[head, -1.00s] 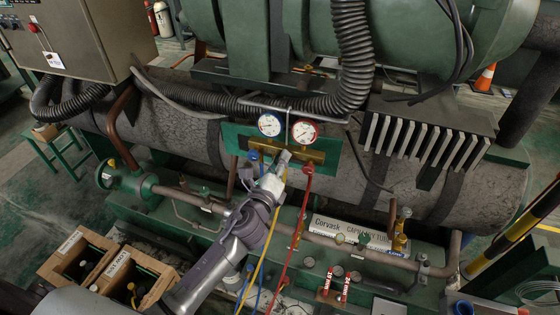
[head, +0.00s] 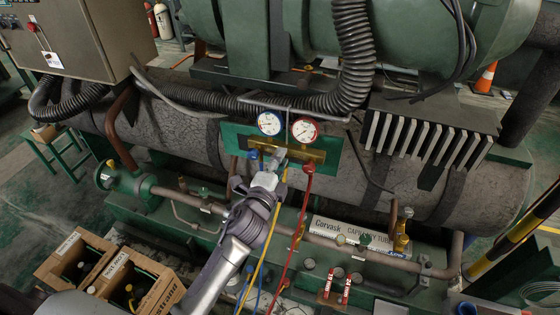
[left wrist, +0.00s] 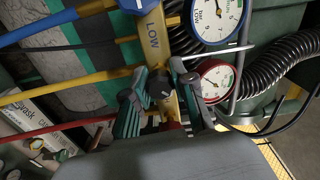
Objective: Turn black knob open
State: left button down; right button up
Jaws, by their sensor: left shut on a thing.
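The brass gauge manifold (head: 314,154) is mounted on a green panel (head: 236,134), with a blue-rimmed gauge (head: 269,123) and a red-rimmed gauge (head: 305,130) above it. In the left wrist view, the black knob (left wrist: 160,85) sits between the two fingers of my left gripper (left wrist: 160,92), beside the "LOW" label. The fingers are shut on it. How far the knob is turned I cannot tell. My right gripper is not in view.
A yellow hose (head: 259,262), a red hose (head: 289,240) and a blue hose hang from the manifold close to my left arm. A large black corrugated hose (head: 352,55) runs behind the gauges. Wooden crates (head: 150,284) stand at lower left.

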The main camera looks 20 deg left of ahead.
pick_arm(q)
jog(key=n, duration=0.5)
jog(key=shift+n, duration=0.4)
jog(key=n+p, duration=0.1)
jog(key=n, duration=0.4)
jog(key=shift+f+n, duration=0.1)
jog(key=shift+n, duration=0.2)
jog(key=c, duration=0.9)
grip_release()
jog(key=shift+c, duration=0.2)
jog(key=s, duration=1.2)
jog(key=shift+a, duration=0.15)
